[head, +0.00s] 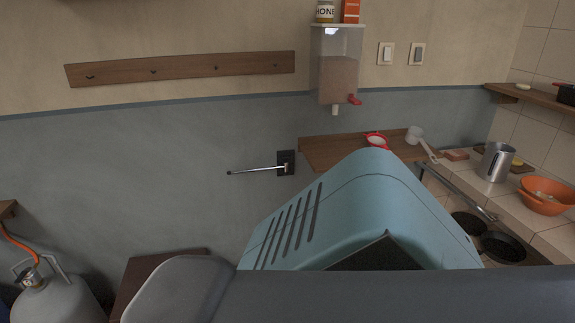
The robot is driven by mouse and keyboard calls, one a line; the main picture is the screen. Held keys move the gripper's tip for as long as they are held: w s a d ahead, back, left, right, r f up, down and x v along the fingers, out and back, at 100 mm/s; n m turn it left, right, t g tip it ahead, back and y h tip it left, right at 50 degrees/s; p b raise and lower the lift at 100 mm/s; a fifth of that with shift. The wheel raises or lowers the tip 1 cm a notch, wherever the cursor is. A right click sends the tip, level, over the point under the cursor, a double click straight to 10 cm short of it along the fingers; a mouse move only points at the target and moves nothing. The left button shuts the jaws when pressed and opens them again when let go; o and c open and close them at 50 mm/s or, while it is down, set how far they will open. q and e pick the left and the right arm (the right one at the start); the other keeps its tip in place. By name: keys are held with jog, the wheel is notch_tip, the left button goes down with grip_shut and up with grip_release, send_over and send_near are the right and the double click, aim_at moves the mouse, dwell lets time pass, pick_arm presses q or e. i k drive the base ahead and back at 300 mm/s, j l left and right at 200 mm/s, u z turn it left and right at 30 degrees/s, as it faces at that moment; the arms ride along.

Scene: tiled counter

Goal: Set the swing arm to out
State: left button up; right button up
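The swing arm (257,170) is a thin, shiny metal rod on the grey wall in the head view. It is fixed to a small dark wall plate (286,163) at its right end. The rod reaches to the left from the plate, nearly level, with a small dark tip at its free end. From this angle I cannot tell how far it stands off the wall. Neither of my grippers shows in the head view.
A wooden peg rail (182,69) and a dispenser with a red tap (338,70) hang above. At right, a tiled counter holds a metal jug (496,162) and an orange bowl (544,195). A gas cylinder (58,300) stands lower left. Large foreground shapes block the lower middle.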

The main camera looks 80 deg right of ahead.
aim_at(285, 167)
jog(key=z, duration=2.4)
